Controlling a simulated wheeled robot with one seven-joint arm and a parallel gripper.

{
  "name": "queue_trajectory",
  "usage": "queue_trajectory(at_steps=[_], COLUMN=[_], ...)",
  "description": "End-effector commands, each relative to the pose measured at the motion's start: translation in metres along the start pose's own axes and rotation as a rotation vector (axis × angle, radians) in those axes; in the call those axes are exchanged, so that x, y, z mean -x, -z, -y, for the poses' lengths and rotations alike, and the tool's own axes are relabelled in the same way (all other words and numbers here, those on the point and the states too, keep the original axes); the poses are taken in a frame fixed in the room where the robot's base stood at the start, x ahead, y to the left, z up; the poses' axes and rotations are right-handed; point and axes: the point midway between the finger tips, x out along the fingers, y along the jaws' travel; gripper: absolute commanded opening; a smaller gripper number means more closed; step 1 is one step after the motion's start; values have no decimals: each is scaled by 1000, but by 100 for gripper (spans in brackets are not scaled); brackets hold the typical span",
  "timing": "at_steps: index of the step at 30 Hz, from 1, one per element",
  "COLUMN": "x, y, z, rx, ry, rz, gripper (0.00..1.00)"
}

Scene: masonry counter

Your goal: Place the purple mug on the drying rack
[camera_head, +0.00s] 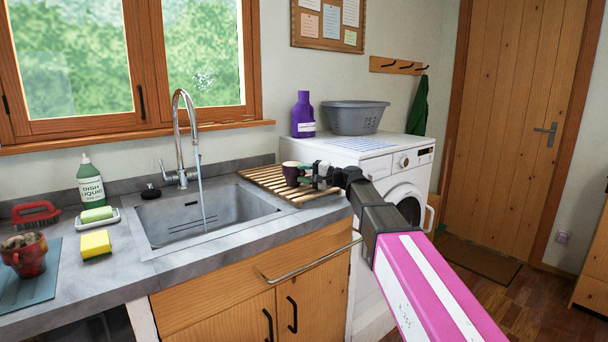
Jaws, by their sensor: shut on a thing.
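The purple mug (290,173), small and dark, is upright at the drying rack, over its right part. The drying rack (262,177) is a slatted wooden board on the counter, right of the sink. My gripper (308,175) reaches in from the right and is shut on the mug's right side. I cannot tell whether the mug's base touches the slats or is slightly above them. The gripper hides part of the mug's right side and some of the rack behind.
Water runs from the faucet (181,130) into the sink (165,222). A red mug (28,262), sponge (96,243), soap dish, brush and dish liquid bottle (90,185) stand left. A washing machine (405,165) with a purple bottle (303,115) and grey basin (357,118) stands behind right.

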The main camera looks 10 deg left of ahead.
Motion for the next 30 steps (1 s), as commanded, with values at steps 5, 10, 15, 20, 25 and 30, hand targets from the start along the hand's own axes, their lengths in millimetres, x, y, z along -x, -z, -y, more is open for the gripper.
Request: queue_trajectory(at_steps=[5, 10, 15, 20, 25, 30], x=[0, 0, 3, 26, 61, 92], y=[0, 0, 0, -1, -1, -1], z=[-1, -1, 2, 1, 1, 1], rx=[0, 0, 0, 0, 0, 0], ry=[0, 0, 0, 0, 0, 0], rz=[0, 0, -1, -3, -3, -3], gripper=[65, 65, 65, 65, 65, 65])
